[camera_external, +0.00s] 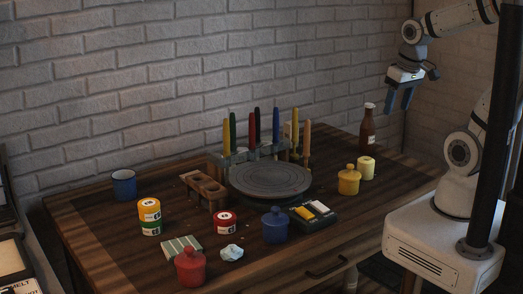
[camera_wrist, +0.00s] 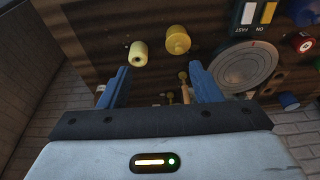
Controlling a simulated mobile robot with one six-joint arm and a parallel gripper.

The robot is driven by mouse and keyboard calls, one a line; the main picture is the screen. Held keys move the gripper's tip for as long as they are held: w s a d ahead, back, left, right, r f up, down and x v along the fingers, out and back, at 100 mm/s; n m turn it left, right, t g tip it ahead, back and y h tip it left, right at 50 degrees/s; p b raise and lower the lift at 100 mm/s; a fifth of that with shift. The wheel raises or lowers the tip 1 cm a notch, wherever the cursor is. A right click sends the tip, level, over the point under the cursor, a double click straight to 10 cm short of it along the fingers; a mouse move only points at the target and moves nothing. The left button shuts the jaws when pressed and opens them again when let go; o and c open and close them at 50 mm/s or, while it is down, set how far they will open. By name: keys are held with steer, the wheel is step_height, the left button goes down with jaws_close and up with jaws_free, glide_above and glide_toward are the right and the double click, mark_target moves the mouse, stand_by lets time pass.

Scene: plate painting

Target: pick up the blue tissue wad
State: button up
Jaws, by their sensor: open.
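The blue tissue wad (camera_external: 231,252) is a small, pale blue crumpled lump. In the external view it lies on the wooden table near the front edge, between the red lidded jar and the blue lidded jar. I cannot make it out in the wrist view. My gripper (camera_external: 403,98) is raised high above the right end of the table, far from the wad. Its blue fingers are apart and empty, and they also show in the wrist view (camera_wrist: 158,68).
Near the wad stand a red jar (camera_external: 190,267), a blue jar (camera_external: 275,226), a red-white can (camera_external: 225,222) and a striped pad (camera_external: 182,248). Behind are a round turntable (camera_external: 270,179) and a rack of upright tools (camera_external: 240,156). A brown bottle (camera_external: 367,130) stands at right.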

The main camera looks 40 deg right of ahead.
stand_by(0.3)
steer(key=shift+o, duration=1)
steer(key=w+a, duration=0.9)
steer(key=a, duration=0.1)
steer(key=g+b, duration=0.1)
steer(key=g, duration=0.2)
glide_above(232, 247)
steer(key=shift+n, duration=0.3)
steer(key=f, duration=1.9)
steer(key=shift+d, duration=0.35)
steer(key=f, duration=0.5)
steer(key=f+p, duration=0.1)
steer(key=f, duration=0.1)
steer(key=shift+a+f, duration=0.25)
steer(key=shift+a, duration=0.1)
